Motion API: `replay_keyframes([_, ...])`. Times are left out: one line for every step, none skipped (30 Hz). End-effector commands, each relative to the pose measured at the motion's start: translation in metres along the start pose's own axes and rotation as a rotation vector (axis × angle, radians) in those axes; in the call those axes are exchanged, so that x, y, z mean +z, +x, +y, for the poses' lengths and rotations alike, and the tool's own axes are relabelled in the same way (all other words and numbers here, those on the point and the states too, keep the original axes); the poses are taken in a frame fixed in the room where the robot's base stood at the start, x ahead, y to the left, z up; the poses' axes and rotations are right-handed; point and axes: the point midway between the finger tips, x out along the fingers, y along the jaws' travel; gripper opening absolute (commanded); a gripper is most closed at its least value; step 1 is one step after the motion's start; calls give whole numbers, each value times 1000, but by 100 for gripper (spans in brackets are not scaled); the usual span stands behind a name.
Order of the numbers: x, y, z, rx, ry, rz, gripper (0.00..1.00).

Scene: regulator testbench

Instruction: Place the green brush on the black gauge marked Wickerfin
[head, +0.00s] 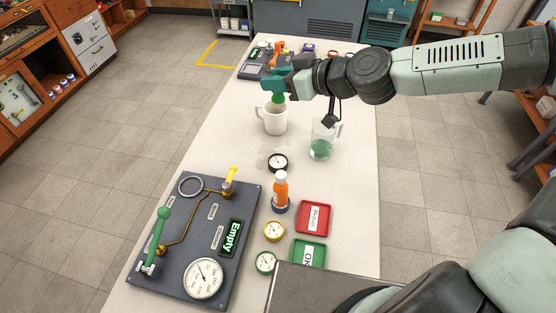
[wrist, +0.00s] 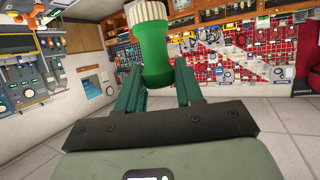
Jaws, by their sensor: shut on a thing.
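My gripper (head: 275,86) is above the white mug at the table's middle. It is shut on the green brush (head: 278,97), whose green handle shows between the fingers in the wrist view (wrist: 154,55), with a pale end (wrist: 148,13). In the head view the brush is directly over the mug's mouth; I cannot tell whether its lower end is inside. A black gauge (head: 278,162) with a white dial lies on the table, nearer than the mug. Its marking is too small to read.
The white mug (head: 274,120) and a clear mug with green contents (head: 322,150) stand near the gauge. An orange bottle (head: 281,188), yellow gauge (head: 274,231), green gauge (head: 265,262), red tray (head: 328,220), green tray (head: 322,255) and dark panel (head: 240,210) fill the near table.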

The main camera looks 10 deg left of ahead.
Motion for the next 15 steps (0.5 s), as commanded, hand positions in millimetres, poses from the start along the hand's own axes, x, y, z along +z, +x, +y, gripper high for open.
replay_keyframes([3, 1, -2, -1, 2, 0, 4])
replay_keyframes([9, 4, -1, -2, 5, 0, 4])
replay_keyframes([16, 7, -1, -2, 6, 1, 4])
replay_keyframes([21, 9, -1, -2, 6, 1, 4])
replay_keyframes([26, 11, -2, -2, 6, 1, 4])
replay_keyframes([33, 14, -1, -2, 7, 1, 4])
replay_keyframes([38, 16, -1, -2, 7, 1, 4])
replay_keyframes([43, 18, -1, -2, 7, 1, 4])
replay_keyframes([49, 21, -1, -2, 5, 1, 4])
replay_keyframes([54, 23, -1, -2, 5, 1, 4])
replay_keyframes([60, 25, -1, -2, 6, 1, 4])
replay_keyframes([67, 28, -1, -2, 5, 1, 4])
replay_keyframes([71, 30, -1, -2, 6, 1, 4])
replay_keyframes([75, 32, -1, -1, 4, 0, 4])
replay_keyframes([81, 34, -1, -1, 6, 1, 4])
